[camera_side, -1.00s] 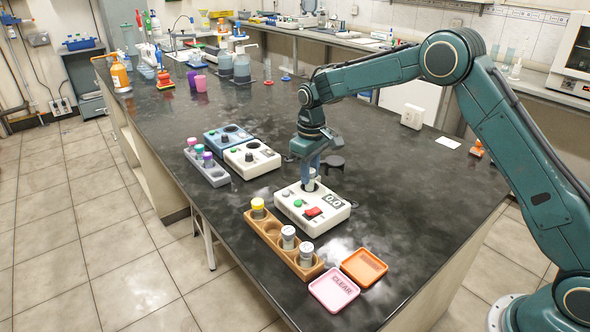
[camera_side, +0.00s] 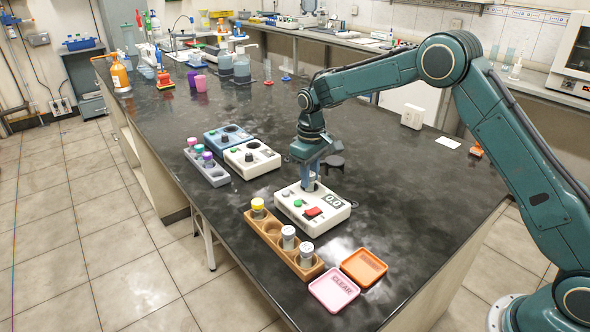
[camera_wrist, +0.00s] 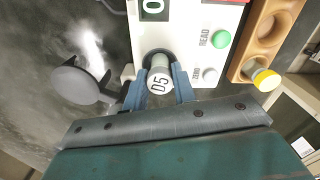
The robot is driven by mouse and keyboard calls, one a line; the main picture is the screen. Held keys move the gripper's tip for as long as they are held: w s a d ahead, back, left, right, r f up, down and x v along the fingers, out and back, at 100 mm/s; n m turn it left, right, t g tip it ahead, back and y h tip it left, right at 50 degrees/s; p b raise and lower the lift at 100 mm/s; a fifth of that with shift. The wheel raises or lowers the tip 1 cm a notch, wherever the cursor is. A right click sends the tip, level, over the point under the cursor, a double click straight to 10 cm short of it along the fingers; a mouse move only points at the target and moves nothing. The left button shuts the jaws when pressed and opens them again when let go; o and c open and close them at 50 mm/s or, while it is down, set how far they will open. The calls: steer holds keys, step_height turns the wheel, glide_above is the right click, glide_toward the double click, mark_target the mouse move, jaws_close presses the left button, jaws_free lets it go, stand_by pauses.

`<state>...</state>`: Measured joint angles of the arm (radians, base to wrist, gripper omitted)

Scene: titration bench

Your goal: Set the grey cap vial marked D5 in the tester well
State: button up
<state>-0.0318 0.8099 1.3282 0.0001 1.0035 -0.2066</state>
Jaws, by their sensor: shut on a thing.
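The vial marked D5 (camera_wrist: 160,82) has a grey-white cap and sits between the two blue fingers of my gripper (camera_wrist: 158,92), which is shut on it. In the side view my gripper (camera_side: 312,180) points down over the back of the white tester (camera_side: 292,205). The tester also shows in the wrist view (camera_wrist: 190,15), with its dark round well (camera_wrist: 148,54) right at the vial. The vial is upright and its lower part appears to be in the well; I cannot tell whether it touches the bottom. The fingers hide part of it.
A round dark lid (camera_wrist: 75,86) stands open beside the well. A wooden rack (camera_side: 277,240) holds a yellow-capped vial (camera_side: 258,205) and two white-topped vials. Pink (camera_side: 322,297) and orange (camera_side: 352,262) trays lie in front. Other boxes (camera_side: 250,170) and a grey rack (camera_side: 217,180) stand left.

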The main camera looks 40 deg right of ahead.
steer(key=shift+f, duration=0.4)
steer(key=o, duration=1.3)
steer(key=shift+c, duration=0.2)
steer(key=shift+d, duration=0.2)
steer(key=shift+c, duration=0.6)
steer(key=shift+w+r, duration=0.1)
steer(key=shift+r, duration=0.1)
